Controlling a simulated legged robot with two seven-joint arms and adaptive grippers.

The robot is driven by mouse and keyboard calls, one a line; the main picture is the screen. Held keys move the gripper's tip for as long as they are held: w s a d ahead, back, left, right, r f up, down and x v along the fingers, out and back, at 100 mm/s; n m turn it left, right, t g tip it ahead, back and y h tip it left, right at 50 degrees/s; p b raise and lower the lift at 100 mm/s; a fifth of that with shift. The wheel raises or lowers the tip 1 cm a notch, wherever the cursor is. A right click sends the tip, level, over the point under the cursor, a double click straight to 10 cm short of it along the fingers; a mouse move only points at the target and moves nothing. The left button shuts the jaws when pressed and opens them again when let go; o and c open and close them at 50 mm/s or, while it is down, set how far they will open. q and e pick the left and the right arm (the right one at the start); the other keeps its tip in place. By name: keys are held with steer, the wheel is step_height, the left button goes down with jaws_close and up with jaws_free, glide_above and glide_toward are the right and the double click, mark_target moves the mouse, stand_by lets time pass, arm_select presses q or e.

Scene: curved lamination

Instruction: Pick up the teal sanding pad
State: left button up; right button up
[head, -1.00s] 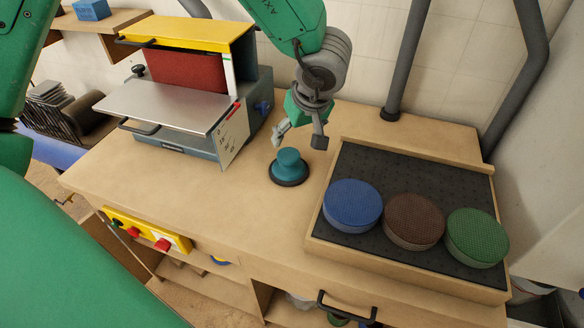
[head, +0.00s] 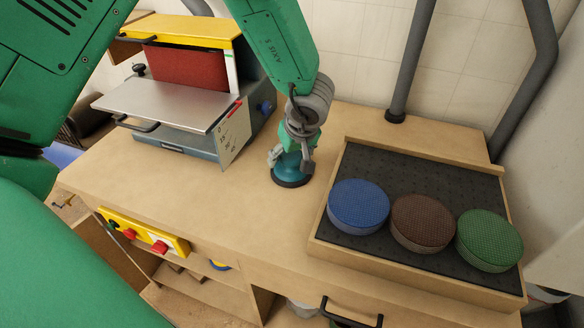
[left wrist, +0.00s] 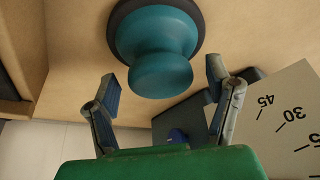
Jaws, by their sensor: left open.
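The teal sanding pad (head: 287,170) stands upright on the workbench, between the sander and the tray. It has a teal knob on a wide dark base. It also shows in the left wrist view (left wrist: 157,45). My left gripper (head: 291,163) is open right above the pad, and its fingers partly hide the knob. In the left wrist view my left gripper (left wrist: 165,90) has its two fingers apart, with the knob ahead of the gap between them. My right gripper is not in view.
A tray (head: 318,240) to the right holds blue (head: 358,205), brown (head: 422,222) and green (head: 489,240) discs. A sander (head: 190,85) with a metal plate stands to the left. Grey pipes (head: 410,60) rise behind. The bench front (head: 240,225) is clear.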

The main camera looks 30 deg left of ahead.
arm_select(q)
steer(key=c, duration=1.4)
step_height(320, 180, up, 10)
steer(key=p, duration=0.3)
